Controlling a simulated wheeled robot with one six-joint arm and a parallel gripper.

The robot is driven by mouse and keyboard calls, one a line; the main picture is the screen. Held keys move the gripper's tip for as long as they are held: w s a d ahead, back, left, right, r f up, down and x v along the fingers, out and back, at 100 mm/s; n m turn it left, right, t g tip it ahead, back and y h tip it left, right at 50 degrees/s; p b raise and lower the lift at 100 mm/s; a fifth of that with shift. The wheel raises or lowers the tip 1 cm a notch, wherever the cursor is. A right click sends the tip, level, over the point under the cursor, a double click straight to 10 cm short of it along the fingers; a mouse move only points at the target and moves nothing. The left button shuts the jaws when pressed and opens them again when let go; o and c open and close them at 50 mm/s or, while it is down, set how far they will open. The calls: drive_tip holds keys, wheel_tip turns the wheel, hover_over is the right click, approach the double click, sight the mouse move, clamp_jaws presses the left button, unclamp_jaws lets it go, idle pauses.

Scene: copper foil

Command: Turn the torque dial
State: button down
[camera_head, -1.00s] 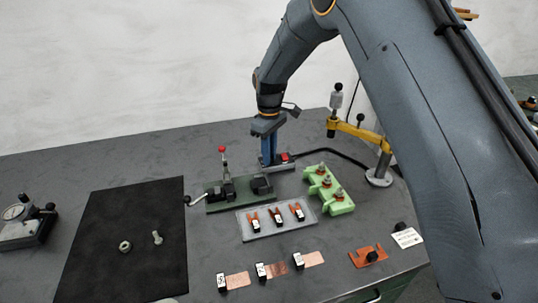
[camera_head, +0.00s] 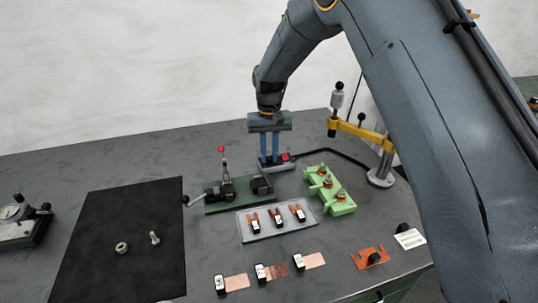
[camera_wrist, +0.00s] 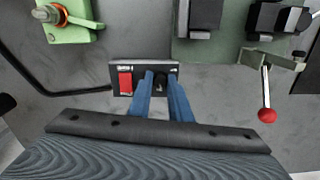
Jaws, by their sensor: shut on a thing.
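A small dark control box (camera_head: 278,168) with a red rocker switch (camera_head: 285,157) stands near the back of the bench. In the wrist view the same box (camera_wrist: 142,68) shows its red rocker switch (camera_wrist: 125,82) and, beside it, a black knob (camera_wrist: 160,81), which looks like the torque dial. My gripper (camera_head: 269,162) points straight down over the box. In the wrist view my gripper (camera_wrist: 161,77) has its two blue fingers on either side of the knob, shut on it. The fingers partly hide the knob, and no dial marking is readable.
A green fixture with a red-knobbed lever (camera_head: 221,150) stands left of the box. A green terminal block (camera_head: 329,194) and a yellow-armed stand (camera_head: 380,178) are to the right. A black cable runs behind. A tray (camera_head: 250,228) of copper pieces lies in front.

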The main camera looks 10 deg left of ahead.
sight(269, 157)
drive_tip(key=shift+m, duration=0.6)
drive_tip(key=c, duration=1.6)
unclamp_jaws()
drive_tip(key=shift+r, duration=0.1)
drive_tip(key=shift+r+b, duration=1.1)
drive_tip(key=shift+r, duration=2.75)
